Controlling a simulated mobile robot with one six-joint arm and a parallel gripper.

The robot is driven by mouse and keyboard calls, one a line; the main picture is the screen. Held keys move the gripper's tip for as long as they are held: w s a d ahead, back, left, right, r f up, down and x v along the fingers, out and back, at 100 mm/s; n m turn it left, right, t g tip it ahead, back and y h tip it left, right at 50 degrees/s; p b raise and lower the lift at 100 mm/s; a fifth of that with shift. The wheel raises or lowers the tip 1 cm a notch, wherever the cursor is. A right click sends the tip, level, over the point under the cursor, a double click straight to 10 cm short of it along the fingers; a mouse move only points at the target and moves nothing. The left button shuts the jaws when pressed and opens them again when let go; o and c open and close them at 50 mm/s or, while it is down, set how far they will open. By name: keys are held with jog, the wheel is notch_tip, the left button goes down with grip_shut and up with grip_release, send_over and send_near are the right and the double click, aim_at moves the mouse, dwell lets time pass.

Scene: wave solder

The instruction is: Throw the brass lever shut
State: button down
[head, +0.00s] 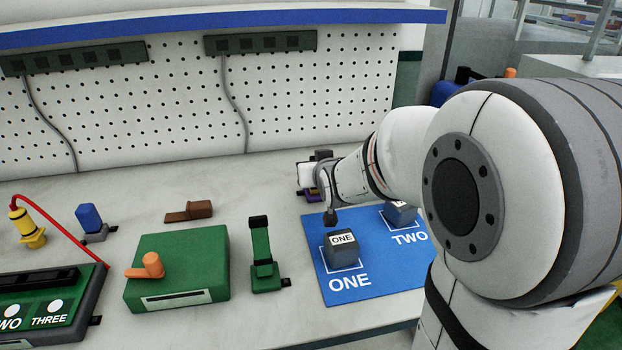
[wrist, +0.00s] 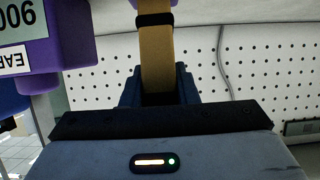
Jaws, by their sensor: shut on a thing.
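The brass lever (wrist: 157,70) shows in the wrist view as a flat tan bar with a black band around it. My gripper (wrist: 158,90) is shut on the bar, its dark jaws at either side of it. A purple housing (wrist: 75,38) with a white label stands beside the lever at the left. In the head view my gripper (head: 308,174) is at the back of the bench, and my wrist hides the lever. A little purple (head: 312,196) shows below it. The lever's pivot and exact angle cannot be told.
A blue mat (head: 375,288) with blocks marked ONE (head: 342,252) and TWO (head: 400,213) lies in front of my wrist. A green lever unit (head: 262,260) and a green box (head: 180,270) with an orange handle (head: 147,266) stand left. A pegboard (head: 310,90) rises behind.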

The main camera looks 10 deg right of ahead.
jog(key=shift+s, duration=0.1)
dwell(0.3)
jog(key=c, duration=1.1)
grip_release()
